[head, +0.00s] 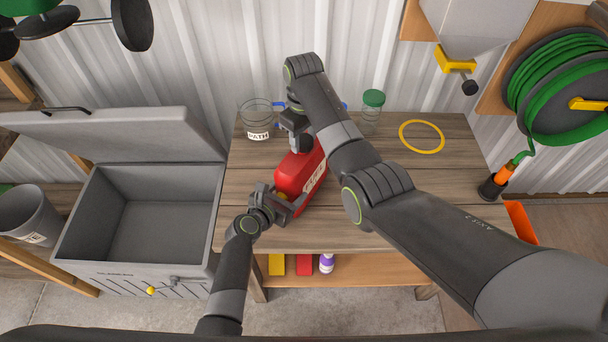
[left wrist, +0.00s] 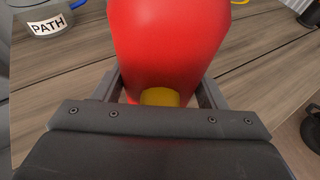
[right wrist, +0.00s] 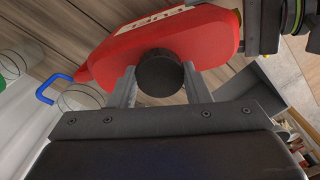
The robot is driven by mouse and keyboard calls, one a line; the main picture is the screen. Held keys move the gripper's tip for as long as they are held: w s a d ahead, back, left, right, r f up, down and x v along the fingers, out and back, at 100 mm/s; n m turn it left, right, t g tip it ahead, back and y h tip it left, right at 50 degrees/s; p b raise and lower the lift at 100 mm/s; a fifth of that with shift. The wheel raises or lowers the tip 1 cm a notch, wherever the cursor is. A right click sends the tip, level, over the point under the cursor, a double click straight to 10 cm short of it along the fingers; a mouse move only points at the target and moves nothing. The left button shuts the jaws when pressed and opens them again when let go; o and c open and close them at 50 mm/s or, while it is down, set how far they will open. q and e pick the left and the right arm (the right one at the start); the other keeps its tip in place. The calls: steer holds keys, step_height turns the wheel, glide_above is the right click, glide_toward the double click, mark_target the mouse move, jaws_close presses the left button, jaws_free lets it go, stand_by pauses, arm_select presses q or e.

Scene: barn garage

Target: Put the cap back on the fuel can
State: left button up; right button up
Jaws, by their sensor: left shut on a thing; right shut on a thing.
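The red fuel can (head: 293,174) is on the wooden workbench, tilted in the head view, with a pale label on its side. My left gripper (head: 283,198) is shut on the near end of the can; the left wrist view shows the red body (left wrist: 170,45) and a yellow part (left wrist: 160,97) between the fingers. My right gripper (head: 299,138) is at the can's far upper end. It is shut on the black round cap (right wrist: 160,73), which lies against the red can (right wrist: 190,38) in the right wrist view. Whether the cap is seated or just above the opening, I cannot tell.
A glass jar labelled PATH (head: 257,122) stands behind left. A green-lidded jar (head: 371,112) and a yellow ring (head: 422,137) are on the bench (head: 445,190) to the right. An open grey chest (head: 140,265) stands left. My right arm crosses over the bench.

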steer(key=m, duration=1.2)
steer(key=shift+m, duration=0.3)
steer(key=m, duration=0.9)
steer(key=shift+w, duration=0.1)
steer(key=m, duration=0.6)
steer(key=o, duration=1.2)
steer(key=shift+c, duration=0.2)
steer(key=shift+r, duration=0.1)
